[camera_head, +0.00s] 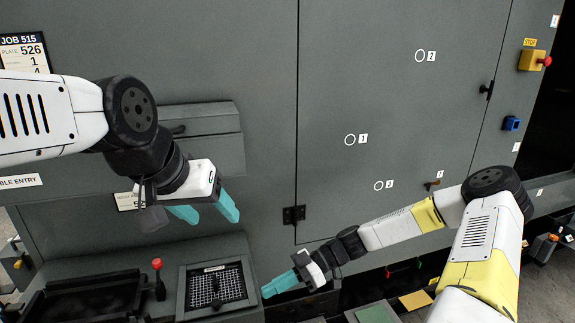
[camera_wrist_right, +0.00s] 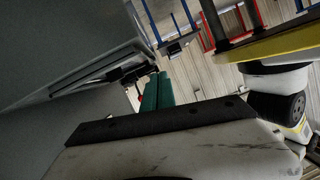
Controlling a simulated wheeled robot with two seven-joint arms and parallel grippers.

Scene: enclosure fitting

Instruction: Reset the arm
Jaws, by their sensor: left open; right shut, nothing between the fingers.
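My left gripper (camera_head: 208,215) has teal fingers and hangs open and empty in front of the grey enclosure, above the ledge. My right arm comes in from the lower right and reaches left across the front of the enclosure. My right gripper (camera_head: 268,291) is shut and empty, its teal fingers pointing left just beside the mesh-bottomed tray. In the right wrist view its fingers (camera_wrist_right: 157,92) lie together with nothing between them. The grey enclosure (camera_head: 240,60) fills the back, with its door (camera_head: 390,95) closed.
A mesh-bottomed tray (camera_head: 184,298) sits on the ledge, with a red-knobbed lever (camera_head: 157,265) and a black tray (camera_head: 85,295) to its left. A yellow stop box (camera_head: 532,60) is at upper right. Coloured racks (camera_wrist_right: 205,25) show in the right wrist view.

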